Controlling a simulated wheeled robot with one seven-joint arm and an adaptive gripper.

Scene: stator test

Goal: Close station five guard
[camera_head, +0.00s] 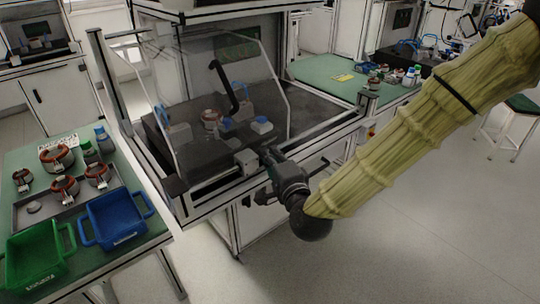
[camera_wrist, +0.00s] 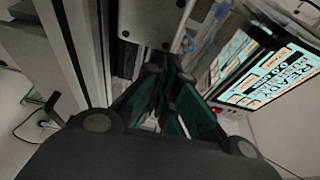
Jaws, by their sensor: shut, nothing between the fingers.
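The station in the middle of the head view has a clear guard panel (camera_head: 190,75) with light edges. How far the guard stands open is hard to tell. A black curved bar (camera_head: 225,85) shows inside or behind the panel; I cannot tell which. My gripper (camera_head: 270,158) is shut and empty at the station's front edge, just right of a grey block (camera_head: 246,160) on the frame. I cannot tell whether it touches the frame. In the wrist view the gripper's dark green fingers (camera_wrist: 168,112) are close together, below a grey metal plate (camera_wrist: 158,18).
Stator parts (camera_head: 210,118) stand on the station's dark bed. A green table (camera_head: 18,245) at left holds a blue bin (camera_head: 115,218), a green bin (camera_head: 38,250) and several stators. A screen (camera_wrist: 265,65) is at right in the wrist view.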

